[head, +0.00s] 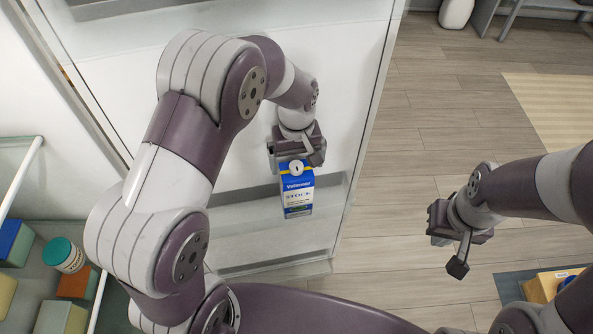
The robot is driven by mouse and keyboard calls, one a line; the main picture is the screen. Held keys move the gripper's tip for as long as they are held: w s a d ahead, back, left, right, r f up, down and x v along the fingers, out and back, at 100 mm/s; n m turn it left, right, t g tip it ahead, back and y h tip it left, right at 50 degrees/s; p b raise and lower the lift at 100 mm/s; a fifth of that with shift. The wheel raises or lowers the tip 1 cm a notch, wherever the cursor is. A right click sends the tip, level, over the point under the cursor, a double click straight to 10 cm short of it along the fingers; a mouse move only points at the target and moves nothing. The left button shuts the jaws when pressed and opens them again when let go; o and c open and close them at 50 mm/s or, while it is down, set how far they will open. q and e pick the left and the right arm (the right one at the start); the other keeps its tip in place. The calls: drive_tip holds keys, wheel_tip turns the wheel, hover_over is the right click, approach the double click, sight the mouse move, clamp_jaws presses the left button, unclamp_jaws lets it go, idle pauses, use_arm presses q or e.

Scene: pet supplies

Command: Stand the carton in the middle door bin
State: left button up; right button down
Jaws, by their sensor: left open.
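The carton (298,198) is blue and white with a yellow band and a round white cap. It is upright at a door bin (240,215) on the inside of the open fridge door; whether its base touches the bin floor is unclear. My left gripper (296,158) is open, pointing down at the carton's top, with its fingers around or just above the top; contact cannot be told. My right gripper (450,254) is empty over the floor, right of the door, with its fingers apart.
Another door bin (130,8) is at the top. At left, a fridge shelf (30,280) holds a teal-lidded jar (63,255) and several boxes. A yellow box (545,285) is at lower right. Wooden floor (430,120) right of the door is clear.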

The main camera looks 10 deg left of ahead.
use_arm(q)
drive_tip(key=s+a+r+m, duration=0.2)
drive_tip(key=s+a, duration=0.1)
drive_tip(key=s, duration=0.4)
drive_tip(key=s+a+r+m+t, duration=0.1)
drive_tip(key=s+a+r+m, duration=0.1)
drive_tip(key=s, duration=0.4)
drive_tip(key=shift+s+a+r+m, duration=0.35)
drive_tip(key=shift+a+r+m, duration=0.05)
drive_tip(key=shift+r+m, duration=0.3)
drive_tip(key=shift+s, duration=0.1)
